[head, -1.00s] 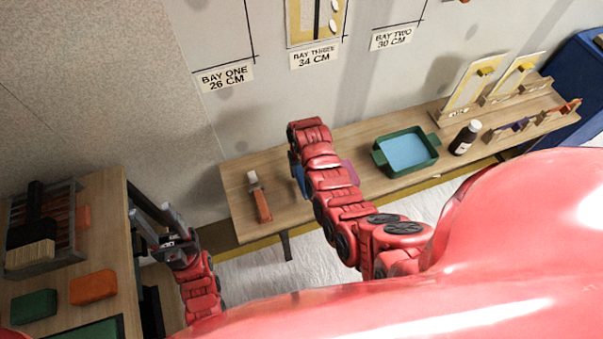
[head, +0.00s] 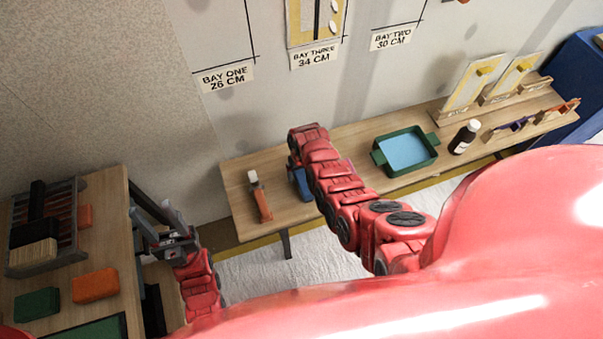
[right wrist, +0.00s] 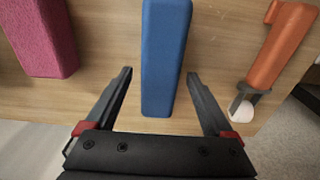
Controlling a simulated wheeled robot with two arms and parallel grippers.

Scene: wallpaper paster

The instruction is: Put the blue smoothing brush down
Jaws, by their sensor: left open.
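The blue smoothing brush (right wrist: 164,55) shows in the right wrist view as a long blue block against the wooden bench, and seems to lie on it. My right gripper (right wrist: 159,73) is open, with one finger on each side of the brush and a gap on both sides. In the head view the brush (head: 301,181) is partly hidden by my right arm, which also hides the right gripper. My left gripper (head: 157,212) is open and empty beside the left table.
A magenta block (right wrist: 42,35) and an orange-handled tool (right wrist: 283,45) flank the brush. The bench (head: 232,186) also carries a green tray (head: 376,158) and a dark bottle (head: 464,138). The left table (head: 108,190) holds an orange block (head: 95,286) and a green block (head: 37,304).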

